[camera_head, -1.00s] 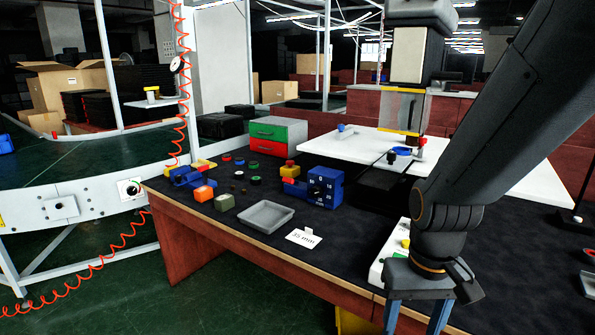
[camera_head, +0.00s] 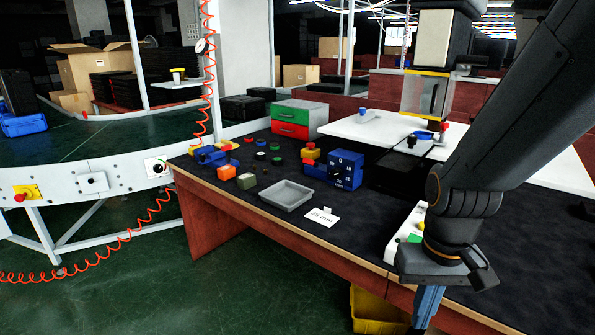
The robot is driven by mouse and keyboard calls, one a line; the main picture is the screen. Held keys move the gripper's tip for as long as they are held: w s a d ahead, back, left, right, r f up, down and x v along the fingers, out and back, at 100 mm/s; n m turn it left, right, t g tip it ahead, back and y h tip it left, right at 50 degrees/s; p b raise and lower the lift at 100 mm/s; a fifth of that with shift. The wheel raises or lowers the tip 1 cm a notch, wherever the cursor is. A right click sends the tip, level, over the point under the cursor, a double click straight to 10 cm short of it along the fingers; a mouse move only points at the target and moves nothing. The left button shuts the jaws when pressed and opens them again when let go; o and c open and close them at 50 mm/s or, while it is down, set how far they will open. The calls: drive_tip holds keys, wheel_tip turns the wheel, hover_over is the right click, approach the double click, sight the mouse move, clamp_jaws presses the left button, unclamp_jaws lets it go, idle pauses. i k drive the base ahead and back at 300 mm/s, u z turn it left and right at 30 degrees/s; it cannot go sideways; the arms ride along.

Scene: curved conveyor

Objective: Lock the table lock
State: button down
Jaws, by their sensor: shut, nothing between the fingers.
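A machine with a white table (camera_head: 345,131) stands at the back right of the dark workbench. A blue part (camera_head: 424,135) and a red knob (camera_head: 444,126) sit at its front edge, below the machine head. Another blue part (camera_head: 366,114) is on the left of the table. I cannot tell which of these is the table lock. My gripper (camera_head: 425,312) points down at the bottom right, in front of the bench edge and well away from these parts. Its blue fingers show close together with nothing seen between them; the tips are near the frame's bottom edge.
The bench (camera_head: 270,215) holds a grey tray (camera_head: 286,197), a "35 mm" card (camera_head: 322,216), a blue dial block (camera_head: 346,170), small coloured parts, and a red-green drawer box (camera_head: 298,118). A yellow bin (camera_head: 375,312) is below. A conveyor (camera_head: 120,175) curves at left.

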sight(311, 162)
drive_tip(key=z, duration=0.05)
drive_tip(key=k, duration=1.25)
drive_tip(key=u, duration=0.7)
drive_tip(key=i, duration=2.3)
drive_tip(key=z, duration=0.6)
